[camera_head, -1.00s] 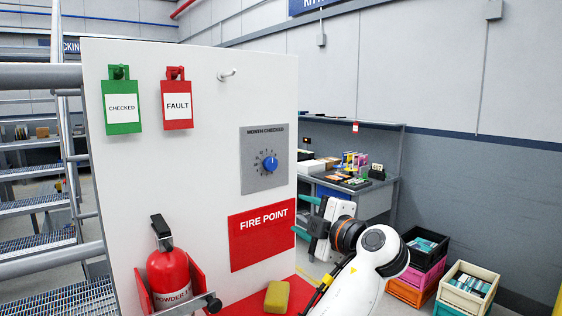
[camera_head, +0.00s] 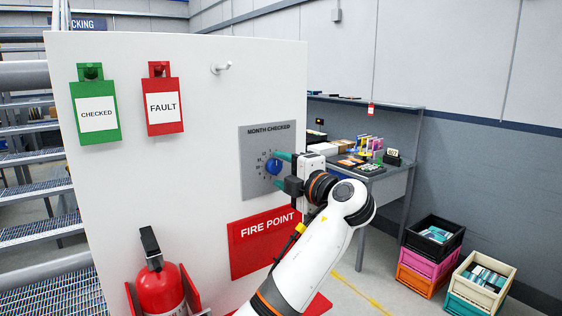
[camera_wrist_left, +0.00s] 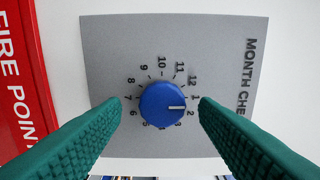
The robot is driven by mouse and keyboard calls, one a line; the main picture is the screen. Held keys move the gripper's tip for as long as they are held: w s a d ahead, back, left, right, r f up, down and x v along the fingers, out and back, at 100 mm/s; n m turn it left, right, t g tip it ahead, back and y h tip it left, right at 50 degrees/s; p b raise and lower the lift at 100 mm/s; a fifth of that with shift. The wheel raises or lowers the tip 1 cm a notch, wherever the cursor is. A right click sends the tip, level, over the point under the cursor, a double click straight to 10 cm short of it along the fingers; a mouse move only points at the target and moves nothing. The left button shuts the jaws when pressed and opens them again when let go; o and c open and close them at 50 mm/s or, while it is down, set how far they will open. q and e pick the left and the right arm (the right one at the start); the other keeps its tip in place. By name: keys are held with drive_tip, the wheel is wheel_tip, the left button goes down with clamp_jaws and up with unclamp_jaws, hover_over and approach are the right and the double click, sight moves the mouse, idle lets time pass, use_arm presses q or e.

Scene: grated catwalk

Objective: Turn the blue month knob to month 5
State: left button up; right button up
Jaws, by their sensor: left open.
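The blue month knob (camera_head: 272,166) sits on a grey dial plate (camera_head: 256,186) marked "MONTH CHECKED", fixed to a white panel. In the left wrist view the knob (camera_wrist_left: 160,103) is central within a ring of numbers. Its white pointer line aims between 1 and 2. My left gripper (camera_wrist_left: 160,109) is open, with one green finger on each side of the knob and a visible gap to it. In the head view the left gripper (camera_head: 282,170) is at the plate from the right. My right gripper is out of view.
The panel carries a green CHECKED tag (camera_head: 96,112), a red FAULT tag (camera_head: 163,107), a hook (camera_head: 220,68) and a red FIRE POINT sign (camera_head: 262,241). A fire extinguisher (camera_head: 160,285) stands low at left. A desk (camera_head: 385,172) and stacked crates (camera_head: 425,262) are at right.

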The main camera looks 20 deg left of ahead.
use_arm(q)
drive_tip(key=shift+w+a+r, duration=0.1)
drive_tip(key=shift+a+r, duration=0.05)
drive_tip(key=shift+a, duration=0.3)
drive_tip(key=shift+w, duration=0.15)
drive_tip(key=shift+c, duration=1.3)
drive_tip(key=c, duration=0.7)
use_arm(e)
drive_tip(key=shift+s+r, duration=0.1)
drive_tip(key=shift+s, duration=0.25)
